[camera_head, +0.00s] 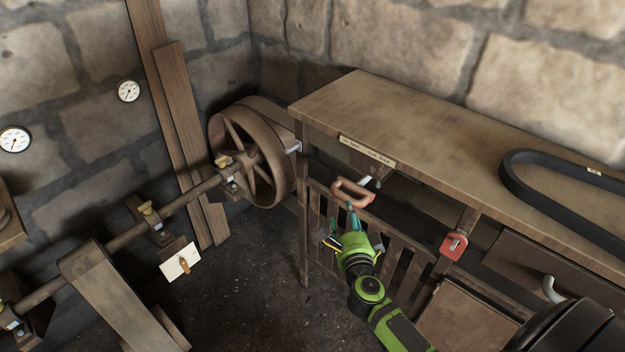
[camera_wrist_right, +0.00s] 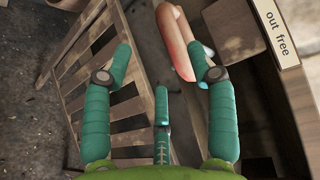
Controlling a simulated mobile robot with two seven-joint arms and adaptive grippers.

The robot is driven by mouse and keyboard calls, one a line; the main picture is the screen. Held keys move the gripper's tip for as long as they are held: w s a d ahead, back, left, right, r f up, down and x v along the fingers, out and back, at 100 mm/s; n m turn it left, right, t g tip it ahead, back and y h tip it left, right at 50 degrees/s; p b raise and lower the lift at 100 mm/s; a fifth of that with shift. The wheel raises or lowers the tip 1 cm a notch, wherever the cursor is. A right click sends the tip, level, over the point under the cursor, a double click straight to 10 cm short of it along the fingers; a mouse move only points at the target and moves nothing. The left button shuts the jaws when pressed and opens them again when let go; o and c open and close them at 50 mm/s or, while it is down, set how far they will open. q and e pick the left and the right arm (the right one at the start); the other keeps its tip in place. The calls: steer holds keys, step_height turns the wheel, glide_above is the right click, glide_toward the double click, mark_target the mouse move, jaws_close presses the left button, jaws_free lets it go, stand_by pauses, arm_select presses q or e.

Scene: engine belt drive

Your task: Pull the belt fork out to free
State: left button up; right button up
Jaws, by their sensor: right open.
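The belt fork's handle (camera_head: 352,193) is a pinkish-brown loop on a metal rod below the bench's front edge, under a label plate (camera_head: 367,151). In the right wrist view the handle (camera_wrist_right: 177,42) lies between my finger tips, closer to the right-hand finger. My right gripper (camera_head: 342,222) is open just below and in front of the handle; it also shows in the right wrist view (camera_wrist_right: 164,60). Whether a finger touches the handle I cannot tell. The label plate in the right wrist view (camera_wrist_right: 277,30) reads "out free". My left gripper is not in view.
A slatted gate (camera_head: 400,262) stands under the bench (camera_head: 400,125), close to my right gripper. A red padlock-like piece (camera_head: 454,245) hangs to the right. A spoked pulley (camera_head: 250,157) is at the left on a shaft. A black belt (camera_head: 515,180) lies on the bench.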

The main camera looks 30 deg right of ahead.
mark_target(344, 201)
steer(key=x, duration=0.4)
steer(key=r+x, duration=0.1)
steer(key=x, duration=0.1)
steer(key=shift+w+d+f, duration=0.1)
steer(key=shift+d, duration=0.1)
steer(key=shift+w+d, duration=0.1)
steer(key=shift+w, duration=0.25)
steer(key=c, duration=0.9)
jaws_close()
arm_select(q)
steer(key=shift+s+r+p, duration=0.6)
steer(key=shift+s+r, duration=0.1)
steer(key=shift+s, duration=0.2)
arm_select(e)
steer(key=s+a, duration=0.3)
steer(key=a, duration=0.6)
steer(key=shift+s+a+f, duration=0.15)
steer(key=shift+s+f, duration=0.05)
steer(key=shift+s, duration=0.2)
